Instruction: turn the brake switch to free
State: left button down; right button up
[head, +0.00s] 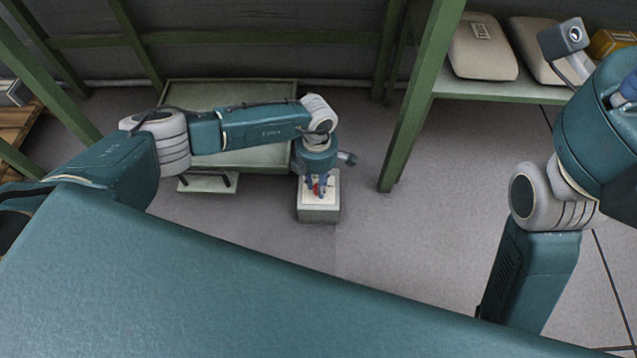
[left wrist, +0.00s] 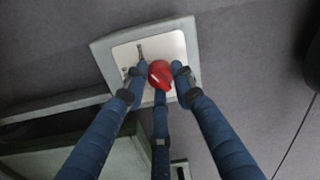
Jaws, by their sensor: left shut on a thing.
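The brake switch is a red knob (left wrist: 160,73) on a pale square plate in the left wrist view. The plate tops a small grey box (head: 319,215), which stands on the floor in the head view. My left gripper (head: 320,190) points down at the box from above. In the left wrist view its blue fingers (left wrist: 158,78) close around the red knob, one on each side and one below. The gripper is shut on the knob. The knob's pointed end shows between the fingers. Markings on the plate are too small to read. A blue part of my right gripper (head: 628,88) shows at the right edge.
A green platform (head: 230,160) stands just left of the box. A green upright post (head: 420,100) rises to its right, joined to a shelf (head: 500,90) holding pale sacks (head: 482,48). Open grey floor lies right of the box.

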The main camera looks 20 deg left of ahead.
aim_at(316, 186)
pick_arm(q)
jog(key=shift+s+a+f, duration=0.2)
jog(key=shift+s, duration=0.15)
jog(key=c, duration=1.4)
grip_release()
jog(key=shift+c, duration=0.2)
jog(key=shift+w+r, duration=0.1)
notch_tip(316, 186, up, 12)
jog(key=shift+w+a, duration=0.15)
jog(key=shift+w, duration=0.15)
